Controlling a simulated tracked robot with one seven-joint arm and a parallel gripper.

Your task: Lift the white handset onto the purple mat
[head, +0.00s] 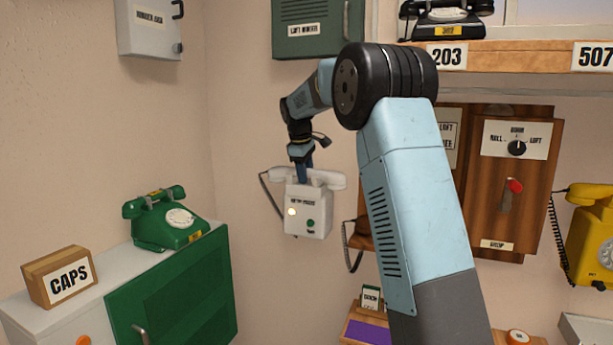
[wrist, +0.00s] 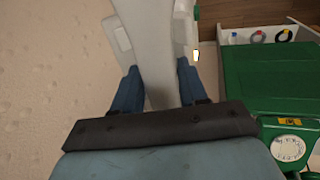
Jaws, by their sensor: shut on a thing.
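The white handset (head: 330,179) lies level across the top of the white wall phone (head: 306,218), at the cradle; I cannot tell whether it still touches it. A dark cord hangs from its left end. My gripper (head: 302,176) comes down from above and is shut on the handset's middle. In the wrist view the handset (wrist: 150,45) runs between both blue fingers of my gripper (wrist: 157,85). The purple mat (head: 367,332) shows at the bottom edge of the head view, below and right of the phone, partly hidden by my arm and cut off by the frame.
A green dial phone (head: 168,222) and a CAPS block (head: 59,276) stand on the cabinet (head: 100,262) at left. A wooden wall panel (head: 535,150) and a yellow phone (head: 590,238) are at right. A small labelled box (head: 371,298) stands by the mat.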

